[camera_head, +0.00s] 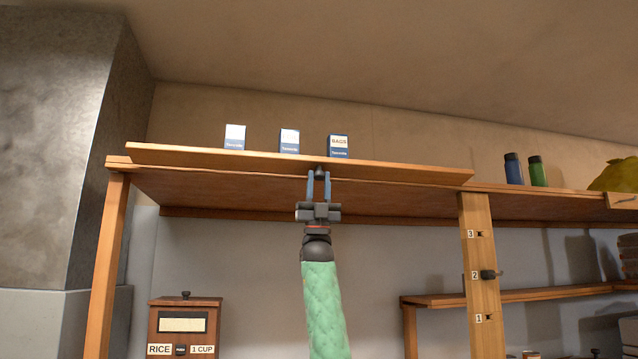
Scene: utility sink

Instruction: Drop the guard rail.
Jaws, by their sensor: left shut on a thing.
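The guard rail (220,159) is a long wooden board along the front edge of the high shelf, sloping slightly down to the right in the picture. A small dark knob (320,171) sits on its lower middle. My left gripper (319,180) reaches up from below, its blue fingers shut on the knob. The fingertips partly hide the knob. My right gripper is out of view.
Three blue-and-white boxes (289,142) stand behind the rail. Blue and green bottles (538,171) stand farther right. A wooden post (480,260) marked 1 to 3 has a dark peg (487,274) at 2. A rice dispenser (184,325) stands lower left.

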